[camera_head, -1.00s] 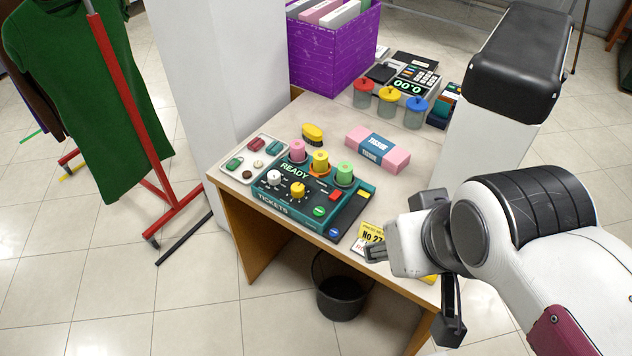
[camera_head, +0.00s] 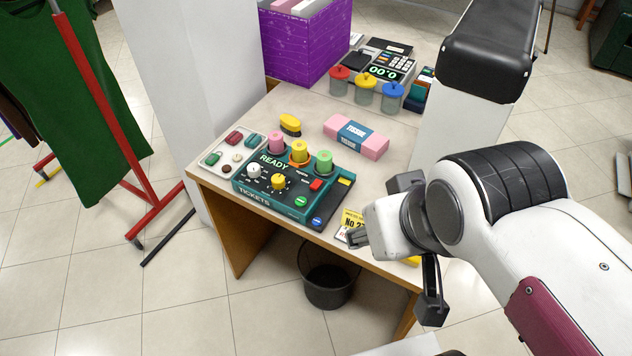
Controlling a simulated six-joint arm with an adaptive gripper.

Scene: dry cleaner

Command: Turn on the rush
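The teal ticket machine (camera_head: 279,194) stands on the desk, its display lit with the word READY. It has a white knob (camera_head: 254,171), a yellow knob (camera_head: 278,181), a red button (camera_head: 316,184), a green button (camera_head: 300,201), a blue button (camera_head: 316,222) and a yellow button (camera_head: 344,181). The small labels are too fine to read, so I cannot tell which control is the rush. My gripper (camera_head: 418,240) is to the right of the machine, over the desk's front edge and apart from the controls. Its finger opening is not clear from this angle.
Pink, orange and green rolls stand along the machine's back. A button tray (camera_head: 212,161) is at its left, a yellow brush (camera_head: 290,123) and a tissue pack (camera_head: 357,137) behind. A yellow ticket card (camera_head: 351,219) lies by my wrist. A black bin (camera_head: 328,285) stands below.

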